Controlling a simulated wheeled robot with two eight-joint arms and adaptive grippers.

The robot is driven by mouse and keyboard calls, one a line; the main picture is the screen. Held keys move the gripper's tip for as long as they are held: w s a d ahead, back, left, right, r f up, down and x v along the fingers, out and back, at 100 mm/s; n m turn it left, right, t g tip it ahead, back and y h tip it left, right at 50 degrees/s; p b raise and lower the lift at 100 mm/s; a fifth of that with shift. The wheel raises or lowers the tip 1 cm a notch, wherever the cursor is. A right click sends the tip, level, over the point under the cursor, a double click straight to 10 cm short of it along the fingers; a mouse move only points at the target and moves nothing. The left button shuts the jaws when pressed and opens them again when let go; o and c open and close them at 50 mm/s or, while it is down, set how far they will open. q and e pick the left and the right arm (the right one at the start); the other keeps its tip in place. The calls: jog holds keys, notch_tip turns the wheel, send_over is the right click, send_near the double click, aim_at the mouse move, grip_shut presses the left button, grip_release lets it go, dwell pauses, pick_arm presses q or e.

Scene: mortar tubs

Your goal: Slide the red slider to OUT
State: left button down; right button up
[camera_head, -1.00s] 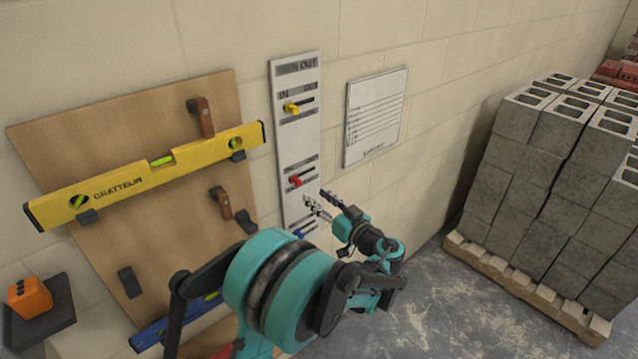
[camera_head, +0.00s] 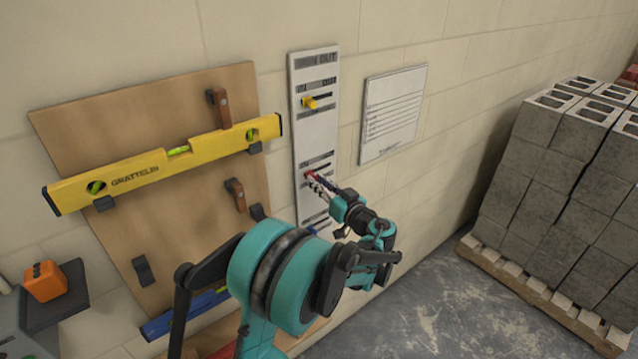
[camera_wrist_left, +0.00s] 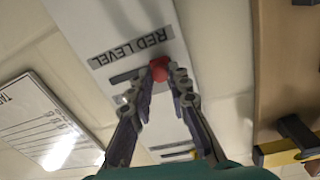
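The red slider (camera_head: 308,175) is a small knob at the left end of its slot on the white wall panel (camera_head: 302,133) in the head view. In the left wrist view the red slider (camera_wrist_left: 159,71) sits under the "RED LEVEL" label, with the slot running to its left. My left gripper (camera_head: 317,183) is at the red slider. In the left wrist view the fingertips of my left gripper (camera_wrist_left: 161,79) stand on either side of the knob, very close to it. I cannot tell whether they grip it. My right gripper is not in view.
A yellow slider (camera_head: 310,102) sits higher on the panel. A paper sheet (camera_head: 393,112) hangs to its right. A wooden board (camera_head: 90,125) with a yellow level (camera_head: 140,172) is on the left. A pallet of concrete blocks (camera_head: 540,170) stands at the right.

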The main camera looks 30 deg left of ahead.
aim_at(328, 164)
pick_arm(q)
jog(key=w+d, duration=0.1)
jog(key=w, duration=0.1)
jog(key=w+d, duration=0.1)
jog(key=w, duration=0.3)
jog(key=shift+w+d, duration=0.4)
jog(key=shift+r, duration=0.1)
jog(key=c, duration=1.6)
grip_release()
jog(key=shift+o, duration=0.9)
jog(key=shift+w, duration=0.1)
jog(key=shift+d, duration=0.1)
jog(key=v, duration=1.2)
